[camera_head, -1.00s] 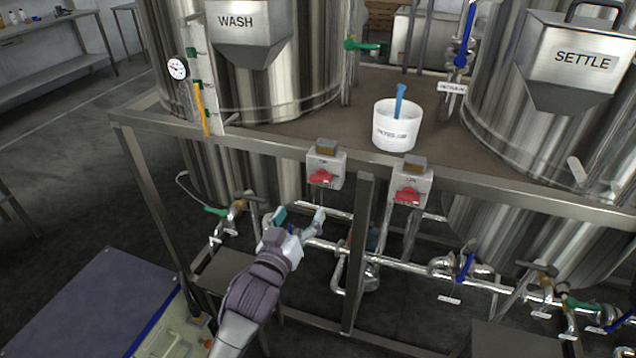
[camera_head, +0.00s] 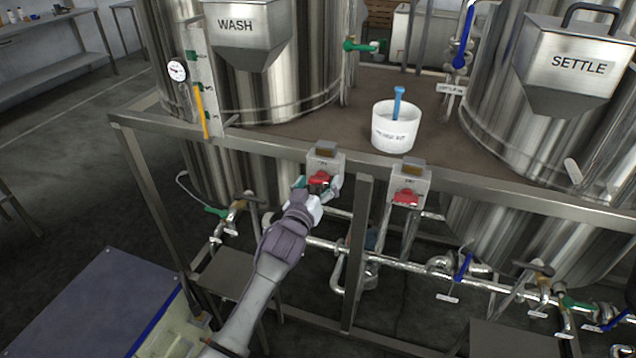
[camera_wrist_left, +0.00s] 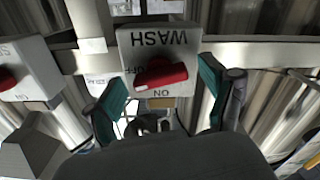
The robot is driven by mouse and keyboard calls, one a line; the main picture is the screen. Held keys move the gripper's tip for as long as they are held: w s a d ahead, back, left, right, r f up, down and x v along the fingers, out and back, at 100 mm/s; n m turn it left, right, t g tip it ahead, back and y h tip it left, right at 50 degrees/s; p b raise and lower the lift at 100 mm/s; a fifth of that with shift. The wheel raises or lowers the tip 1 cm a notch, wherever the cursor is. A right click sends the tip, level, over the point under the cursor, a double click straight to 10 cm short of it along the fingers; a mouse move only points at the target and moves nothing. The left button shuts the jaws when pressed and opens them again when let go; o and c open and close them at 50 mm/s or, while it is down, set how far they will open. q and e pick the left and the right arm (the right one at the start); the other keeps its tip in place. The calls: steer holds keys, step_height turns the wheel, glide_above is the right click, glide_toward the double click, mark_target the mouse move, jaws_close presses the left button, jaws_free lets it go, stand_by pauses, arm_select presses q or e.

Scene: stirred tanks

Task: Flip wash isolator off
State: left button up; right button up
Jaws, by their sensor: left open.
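The wash isolator (camera_head: 325,160) is a grey box with a red rotary handle on the frame rail below the WASH tank. In the left wrist view the box (camera_wrist_left: 160,42) appears upside down, lettered WASH, OFF and ON. Its red handle (camera_wrist_left: 160,77) lies nearly crosswise, slightly tilted. My left gripper (camera_head: 318,185) is at the front of this box. In the left wrist view the open fingers (camera_wrist_left: 160,98) stand on either side of the handle, with gaps visible. Whether they touch it cannot be told. My right gripper is not in view.
A second isolator (camera_head: 409,183) with a red handle is to the right on the same rail (camera_head: 480,188). A white tub (camera_head: 396,128) with a blue tool stands on the deck behind. Pipes and valves run below, and a frame post (camera_head: 358,255) stands right of my left arm.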

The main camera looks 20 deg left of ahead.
arm_select(q)
steer(key=c, duration=1.2)
steer(key=shift+o, duration=0.2)
steer(key=shift+m, duration=1.5)
steer(key=o, duration=1.2)
steer(key=shift+c, duration=0.2)
steer(key=s, duration=1.2)
steer(key=shift+a, duration=0.2)
